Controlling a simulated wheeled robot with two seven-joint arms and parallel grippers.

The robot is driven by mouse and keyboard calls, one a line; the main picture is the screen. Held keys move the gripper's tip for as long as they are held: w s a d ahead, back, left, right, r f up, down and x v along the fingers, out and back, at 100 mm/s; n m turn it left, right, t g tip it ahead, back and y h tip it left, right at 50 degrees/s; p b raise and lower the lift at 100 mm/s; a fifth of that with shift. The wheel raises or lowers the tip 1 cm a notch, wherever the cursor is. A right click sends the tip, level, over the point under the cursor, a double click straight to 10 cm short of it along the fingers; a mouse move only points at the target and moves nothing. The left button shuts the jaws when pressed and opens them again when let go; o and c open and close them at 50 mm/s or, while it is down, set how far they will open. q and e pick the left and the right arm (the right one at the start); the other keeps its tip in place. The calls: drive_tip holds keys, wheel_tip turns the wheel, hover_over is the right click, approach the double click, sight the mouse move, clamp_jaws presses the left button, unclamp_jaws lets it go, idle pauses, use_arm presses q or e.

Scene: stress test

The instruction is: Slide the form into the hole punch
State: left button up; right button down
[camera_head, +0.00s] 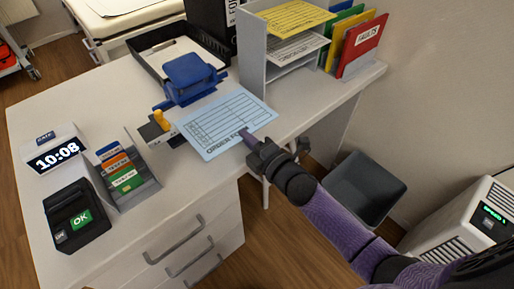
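The light blue order form (222,118) lies at a slant near the desk's right edge, its printed table facing up. The blue hole punch (188,76) stands just behind it, at the front of the black tray. The form's far edge is close to the front of the punch; I cannot tell whether any of it is in the slot. My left gripper is not in view.
A stapler-like item with a yellow part (158,122) sits left of the form. A grey paper sorter (254,50) stands behind right. Card holder (128,175), clock (55,149) and card terminal (76,216) are at left. A grey bin (362,188) stands below the desk's right side.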

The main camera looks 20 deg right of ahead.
sight(226, 120)
drive_tip(key=b+x, duration=0.1)
drive_tip(key=x, duration=0.2)
drive_tip(key=b+x, duration=0.1)
drive_tip(key=x, duration=0.1)
drive_tip(key=shift+w+a+f+b, duration=0.1)
drive_tip(key=shift+w+f+b, duration=0.15)
drive_tip(key=shift+f+b, duration=0.15)
drive_tip(key=shift+w+a, duration=0.15)
drive_tip(key=shift+w, duration=0.3)
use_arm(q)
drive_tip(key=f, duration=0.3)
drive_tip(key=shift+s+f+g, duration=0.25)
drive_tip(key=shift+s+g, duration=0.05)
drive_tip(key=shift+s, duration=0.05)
use_arm(e)
drive_tip(key=shift+w+r, duration=0.1)
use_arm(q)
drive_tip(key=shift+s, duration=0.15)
use_arm(e)
drive_tip(key=shift+a, duration=0.1)
drive_tip(key=shift+w+b, duration=0.15)
drive_tip(key=shift+b, duration=0.15)
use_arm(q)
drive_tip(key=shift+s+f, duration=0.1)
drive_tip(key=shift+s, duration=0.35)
use_arm(e)
drive_tip(key=shift+w+a, duration=0.15)
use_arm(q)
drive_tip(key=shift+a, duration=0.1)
